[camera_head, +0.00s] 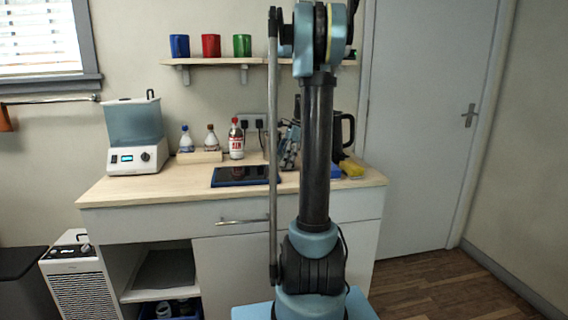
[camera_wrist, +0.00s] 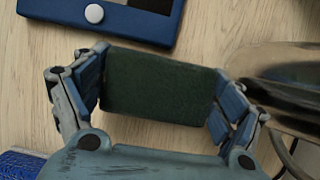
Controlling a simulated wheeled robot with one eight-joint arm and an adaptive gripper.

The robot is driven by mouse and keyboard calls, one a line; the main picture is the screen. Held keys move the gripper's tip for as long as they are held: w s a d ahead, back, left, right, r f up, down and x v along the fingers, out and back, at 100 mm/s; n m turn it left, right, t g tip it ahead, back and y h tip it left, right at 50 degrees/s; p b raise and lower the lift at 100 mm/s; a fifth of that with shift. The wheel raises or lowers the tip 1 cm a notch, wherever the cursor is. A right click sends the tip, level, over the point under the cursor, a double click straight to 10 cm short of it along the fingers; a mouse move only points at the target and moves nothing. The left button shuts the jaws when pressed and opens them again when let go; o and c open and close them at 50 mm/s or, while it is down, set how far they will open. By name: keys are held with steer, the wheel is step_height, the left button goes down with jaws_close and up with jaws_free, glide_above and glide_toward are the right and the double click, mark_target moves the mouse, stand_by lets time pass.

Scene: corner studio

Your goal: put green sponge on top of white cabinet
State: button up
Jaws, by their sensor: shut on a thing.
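The green sponge (camera_wrist: 150,88) is a dark green block in the middle of the wrist view. My gripper (camera_wrist: 161,66) is shut on it, with a blue-padded finger at its left and right sides. Pale wood lies below the sponge; I cannot tell whether they touch. The white cabinet (camera_head: 217,262) stands against the wall under a light wooden top (camera_head: 150,187), with a drawer, a door and an open compartment.
A blue-framed flat device (camera_head: 240,177) lies on the worktop. A white machine (camera_head: 137,140), several bottles (camera_head: 236,140), a dark jug (camera_head: 341,130) and a yellow sponge (camera_head: 352,168) stand around it. In the wrist view, a shiny metal object (camera_wrist: 285,65) is close to the right finger.

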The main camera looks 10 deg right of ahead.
steer(key=shift+f, duration=0.3)
steer(key=o, duration=1.2)
